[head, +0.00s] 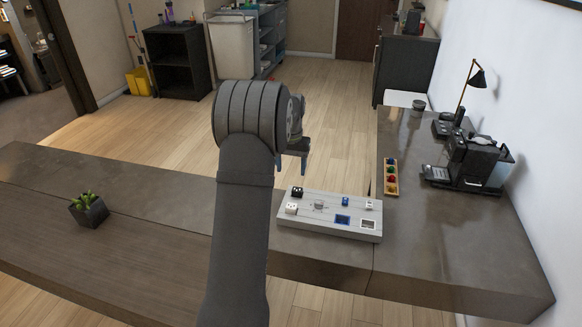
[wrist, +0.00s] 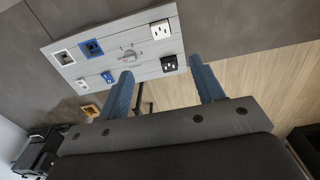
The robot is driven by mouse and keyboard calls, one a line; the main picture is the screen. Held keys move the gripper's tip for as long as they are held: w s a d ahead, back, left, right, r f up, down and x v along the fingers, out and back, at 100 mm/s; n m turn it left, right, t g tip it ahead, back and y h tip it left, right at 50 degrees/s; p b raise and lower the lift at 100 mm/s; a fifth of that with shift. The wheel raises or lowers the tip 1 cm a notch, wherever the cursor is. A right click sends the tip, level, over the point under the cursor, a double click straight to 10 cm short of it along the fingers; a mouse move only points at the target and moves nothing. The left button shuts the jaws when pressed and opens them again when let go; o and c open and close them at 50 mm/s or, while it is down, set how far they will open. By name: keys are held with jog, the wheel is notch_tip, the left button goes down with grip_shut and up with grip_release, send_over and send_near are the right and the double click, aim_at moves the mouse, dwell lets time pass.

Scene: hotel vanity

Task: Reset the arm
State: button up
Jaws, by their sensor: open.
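My gripper (head: 294,160) is raised above the far edge of the counter, just behind the grey panel box. Much of it is hidden behind my own arm in the head view. In the wrist view my gripper (wrist: 161,92) shows two blue fingers spread apart with nothing between them. The grey panel (head: 330,232) lies on the counter and carries sockets, a knob and a blue port. It also shows in the wrist view (wrist: 95,68), beyond the fingers and apart from them.
A small potted plant (head: 89,210) stands on the counter at left. At right are a wooden tray (head: 391,191) of coloured capsules, a coffee machine (head: 470,165) and a desk lamp (head: 477,77). The counter between plant and panel is clear apart from my arm.

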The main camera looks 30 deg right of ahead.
aim_at(291, 207)
notch_tip(291, 207, down, 17)
jog(key=shift+f, duration=0.15)
jog(key=shift+r, duration=0.2)
dwell(0.5)
notch_tip(291, 207, up, 17)
notch_tip(291, 207, down, 18)
jog(key=shift+r, duration=0.25)
notch_tip(291, 207, up, 10)
jog(key=shift+r, duration=0.15)
dwell(0.5)
